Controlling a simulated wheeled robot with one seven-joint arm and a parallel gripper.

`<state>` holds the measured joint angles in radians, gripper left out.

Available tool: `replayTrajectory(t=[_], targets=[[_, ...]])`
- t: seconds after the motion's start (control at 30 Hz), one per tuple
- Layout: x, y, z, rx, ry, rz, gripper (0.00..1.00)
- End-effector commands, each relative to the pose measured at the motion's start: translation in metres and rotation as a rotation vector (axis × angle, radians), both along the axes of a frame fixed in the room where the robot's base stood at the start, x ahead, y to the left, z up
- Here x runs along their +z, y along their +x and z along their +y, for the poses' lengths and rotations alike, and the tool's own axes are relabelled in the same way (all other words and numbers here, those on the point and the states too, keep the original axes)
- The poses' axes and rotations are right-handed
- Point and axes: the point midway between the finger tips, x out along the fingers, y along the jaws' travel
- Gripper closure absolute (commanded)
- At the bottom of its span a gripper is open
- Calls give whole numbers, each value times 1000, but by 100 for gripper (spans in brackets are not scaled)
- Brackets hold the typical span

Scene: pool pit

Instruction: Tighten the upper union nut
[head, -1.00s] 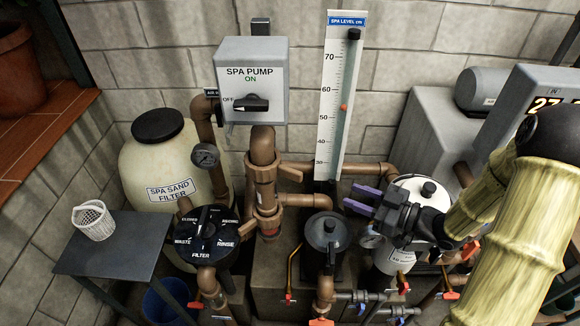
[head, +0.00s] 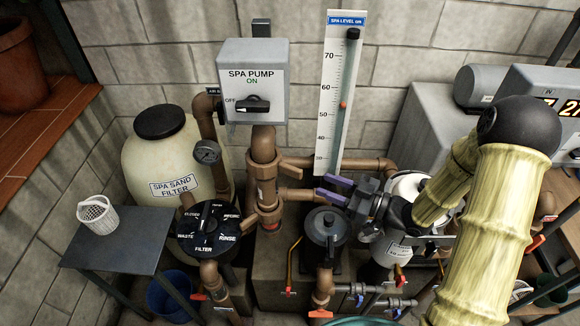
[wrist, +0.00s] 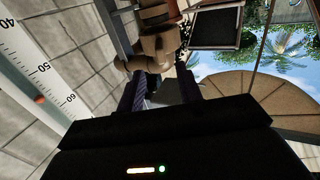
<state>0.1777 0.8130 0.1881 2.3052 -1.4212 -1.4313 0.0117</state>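The brown union stands on the vertical pipe under the spa pump switch box in the head view. Its upper nut (head: 263,172) is a ribbed collar at the top of the union, and the lower nut (head: 269,214) sits below it. My gripper (head: 323,189) is open and empty, with its two purple fingers pointing left toward the union. It is to the right of the union and apart from it. In the wrist view, a gap shows between the fingers (wrist: 163,90), and brown fittings (wrist: 157,48) lie ahead of them. I cannot tell the upper nut apart there.
The spa pump box (head: 252,82) is above the union. The level gauge (head: 336,100) stands on the wall behind my gripper. A black-lidded pot (head: 327,228) is below the gripper. The multiport valve (head: 208,228) and sand filter (head: 160,160) are left of the union.

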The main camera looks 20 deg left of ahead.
Motion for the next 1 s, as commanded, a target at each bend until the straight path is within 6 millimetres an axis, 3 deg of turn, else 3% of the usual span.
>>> replayTrajectory(t=[0.4,0.6,1.0], targets=[[3,14,74,4,1,1,65],[2,21,102,2,0,-1,65],[0,23,110,-1,0,-1,65]])
